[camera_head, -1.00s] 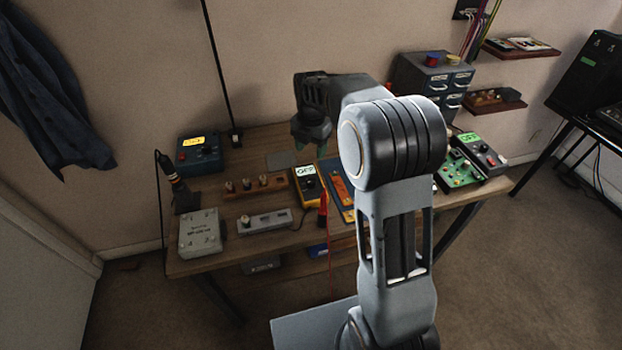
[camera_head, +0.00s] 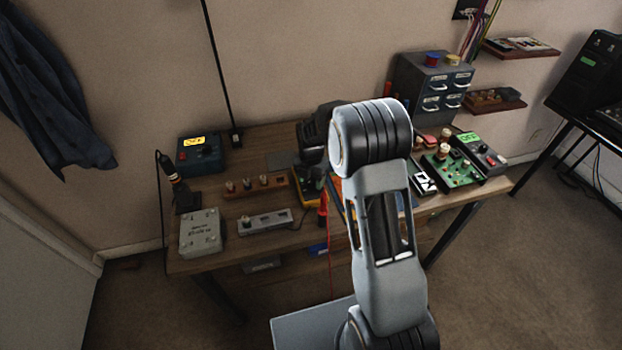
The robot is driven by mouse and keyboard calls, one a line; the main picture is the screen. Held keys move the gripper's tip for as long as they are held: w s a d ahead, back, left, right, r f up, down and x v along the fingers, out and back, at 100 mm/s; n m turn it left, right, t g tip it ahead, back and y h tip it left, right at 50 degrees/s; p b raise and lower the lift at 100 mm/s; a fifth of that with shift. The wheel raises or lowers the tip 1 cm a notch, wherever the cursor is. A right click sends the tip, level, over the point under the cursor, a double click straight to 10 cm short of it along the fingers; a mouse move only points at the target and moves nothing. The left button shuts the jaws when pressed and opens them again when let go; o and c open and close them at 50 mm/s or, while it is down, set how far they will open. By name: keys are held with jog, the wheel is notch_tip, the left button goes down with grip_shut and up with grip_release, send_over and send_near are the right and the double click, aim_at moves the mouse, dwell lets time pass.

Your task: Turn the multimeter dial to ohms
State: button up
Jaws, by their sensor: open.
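The yellow-edged multimeter (camera_head: 312,192) lies on the wooden bench, left of my arm. Only its lower part and left edge show. Its display and most of its face are hidden behind my gripper, so I cannot read the dial setting.
A red probe (camera_head: 323,210) stands close by the multimeter's lower right. A grey switch strip (camera_head: 265,221) and a wooden knob rack (camera_head: 256,186) lie to the left. A green circuit board (camera_head: 452,170) and drawer cabinet (camera_head: 430,85) are to the right.

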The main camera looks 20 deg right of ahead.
jog(key=c, duration=0.9)
jog(key=shift+c, duration=0.2)
jog(key=shift+m, duration=0.3)
jog(key=m+b, duration=0.1)
jog(key=m, duration=0.8)
jog(key=shift+m+b, duration=0.3)
jog(key=shift+b, duration=0.1)
jog(key=m, duration=0.7)
jog(key=shift+b, duration=0.35)
jog(key=m, duration=0.6)
jog(key=shift+m, duration=0.3)
